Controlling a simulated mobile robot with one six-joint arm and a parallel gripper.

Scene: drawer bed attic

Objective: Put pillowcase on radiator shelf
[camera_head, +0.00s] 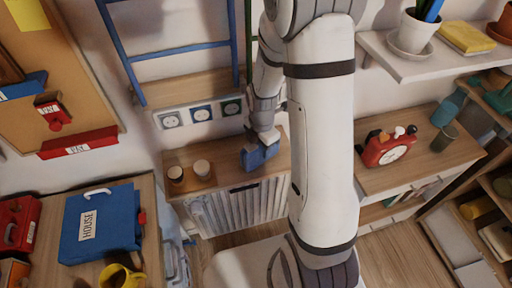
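The radiator shelf (222,182) is a wooden board on top of a white ribbed radiator (235,210), in the middle of the head view. My gripper (264,140) points down over the right part of this shelf. A small blue thing (258,157), which looks like the folded pillowcase, is right at my gripper's tip. Whether it rests on the shelf or hangs just above is unclear. My fingertips are too small and partly hidden to show whether they are closed on it.
Behind is a panel of sockets (201,113). A red clock (390,147) sits on the right cabinet, and a blue HOUSE folder (100,225) lies on the left desk. A white wall shelf (395,65) is upper right.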

